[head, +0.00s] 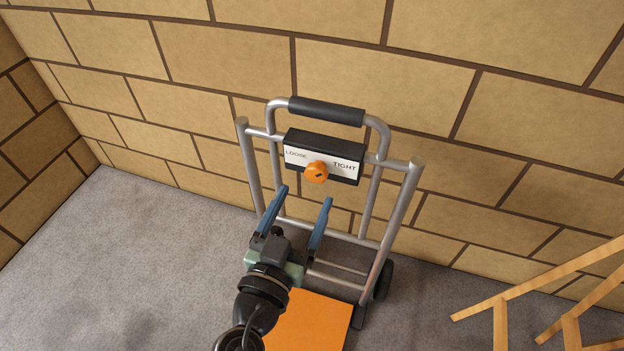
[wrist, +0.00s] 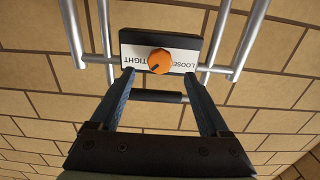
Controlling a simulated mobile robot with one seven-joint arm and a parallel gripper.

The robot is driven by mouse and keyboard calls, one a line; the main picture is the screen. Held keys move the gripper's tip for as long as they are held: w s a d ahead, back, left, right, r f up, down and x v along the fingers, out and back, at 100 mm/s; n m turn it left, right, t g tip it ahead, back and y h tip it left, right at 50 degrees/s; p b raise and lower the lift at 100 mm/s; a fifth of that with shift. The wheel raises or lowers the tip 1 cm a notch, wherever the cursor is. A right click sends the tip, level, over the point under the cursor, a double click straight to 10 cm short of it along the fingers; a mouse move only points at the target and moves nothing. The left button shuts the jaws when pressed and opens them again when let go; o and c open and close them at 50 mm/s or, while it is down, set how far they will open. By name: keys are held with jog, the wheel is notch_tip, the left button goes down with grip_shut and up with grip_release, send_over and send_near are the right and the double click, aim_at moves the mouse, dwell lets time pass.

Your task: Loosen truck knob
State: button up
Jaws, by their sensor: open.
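The truck (head: 402,212) is a grey metal hand truck standing upright against the brick wall. Its black box has a white label panel (head: 346,169) reading LOOSE on the left and TIGHT on the right. The orange truck knob (head: 316,173) sits at the middle of the panel. The wrist view shows the panel upside down, with the dark mark on the knob (wrist: 160,61) toward the TIGHT side. My gripper (head: 305,195) is open and empty, its two blue fingers pointing at the panel, just below and short of the knob. The gripper also shows in the wrist view (wrist: 159,74).
The truck's black-gripped handle (head: 326,112) arches above the box, and metal side tubes flank it. An orange plate (head: 308,325) lies at the truck's foot beside my arm. A wooden frame (head: 530,290) stands at right. The grey floor (head: 120,260) at left is clear.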

aim_at(315, 177)
jog(key=x, duration=0.5)
jog(key=shift+s, duration=0.1)
grip_shut()
dwell(0.3)
